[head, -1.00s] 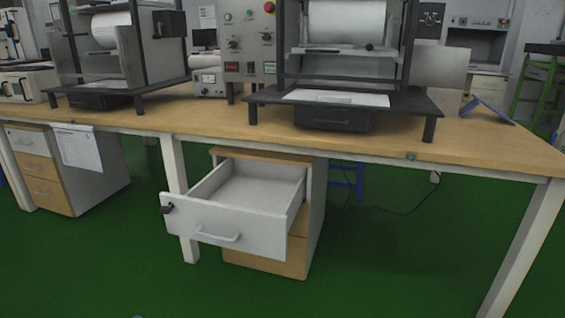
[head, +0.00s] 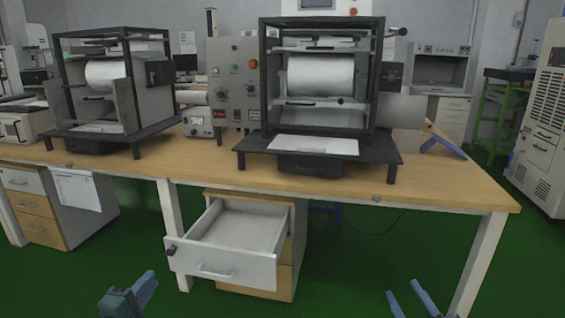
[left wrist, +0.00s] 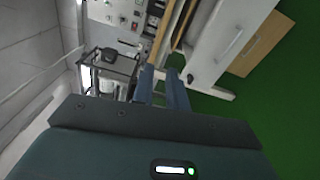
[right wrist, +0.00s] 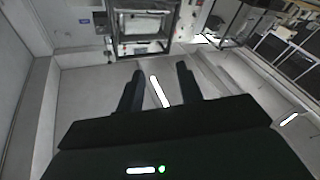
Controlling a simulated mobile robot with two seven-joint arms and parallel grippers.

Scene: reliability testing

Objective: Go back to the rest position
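My left gripper (head: 147,280) is at the bottom left of the head view, in front of the desk and below the open drawer's level in the picture. In the left wrist view its two fingers (left wrist: 161,73) stand a little apart with nothing between them. My right gripper (head: 402,288) is at the bottom right of the head view, in front of the desk. In the right wrist view its fingers (right wrist: 159,70) are wide apart and empty. Both grippers are clear of the furniture.
A wooden desk (head: 440,190) carries two black-framed machines (head: 320,85) and a control box (head: 232,85). A white drawer (head: 222,265) stands open under the desk, empty inside. A blue-and-wood item (head: 445,140) lies at the desk's right. Green floor is free in front.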

